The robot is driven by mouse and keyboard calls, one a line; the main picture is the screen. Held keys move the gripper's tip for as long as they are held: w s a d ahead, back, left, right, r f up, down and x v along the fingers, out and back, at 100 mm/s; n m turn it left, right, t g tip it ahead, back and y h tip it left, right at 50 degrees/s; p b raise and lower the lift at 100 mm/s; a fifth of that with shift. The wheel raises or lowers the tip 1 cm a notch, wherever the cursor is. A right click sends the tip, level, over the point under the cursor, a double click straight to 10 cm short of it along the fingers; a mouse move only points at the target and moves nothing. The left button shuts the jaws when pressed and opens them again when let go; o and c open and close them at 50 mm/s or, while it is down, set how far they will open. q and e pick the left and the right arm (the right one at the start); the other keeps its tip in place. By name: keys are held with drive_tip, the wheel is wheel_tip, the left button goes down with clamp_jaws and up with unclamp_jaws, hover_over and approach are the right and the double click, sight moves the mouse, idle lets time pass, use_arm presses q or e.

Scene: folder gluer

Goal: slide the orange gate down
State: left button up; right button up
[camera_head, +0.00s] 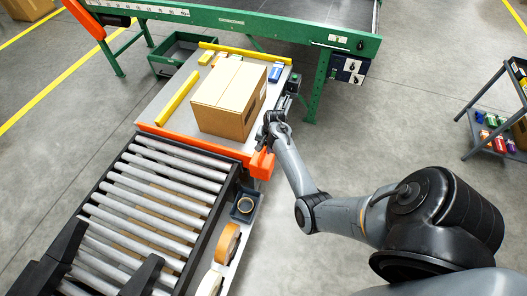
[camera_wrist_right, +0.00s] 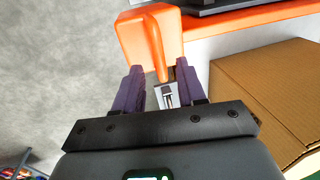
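The orange gate (camera_head: 190,145) is a bar across the end of the grey table, where the roller conveyor begins. Its right end has a thicker orange block (camera_head: 262,164). My right gripper (camera_head: 266,138) is just beyond that block, by the table's right edge. In the right wrist view, its two dark fingers (camera_wrist_right: 160,88) stand apart. A narrow orange tongue (camera_wrist_right: 156,50) of the gate's end points into the gap, with a small metal piece below it; contact cannot be told. My left gripper (camera_head: 118,240) shows as two spread dark fingers above the rollers.
A closed cardboard box (camera_head: 228,97) stands on the table (camera_head: 160,85) behind the gate. A yellow bar (camera_head: 178,98) lies left of it. The roller conveyor (camera_head: 150,200) is empty of boxes. A tray (camera_head: 246,207) and tape rolls (camera_head: 227,243) line its right side.

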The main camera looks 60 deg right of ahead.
drive_tip(key=shift+w+f, duration=0.25)
drive_tip(key=shift+f, duration=0.9)
clamp_jaws()
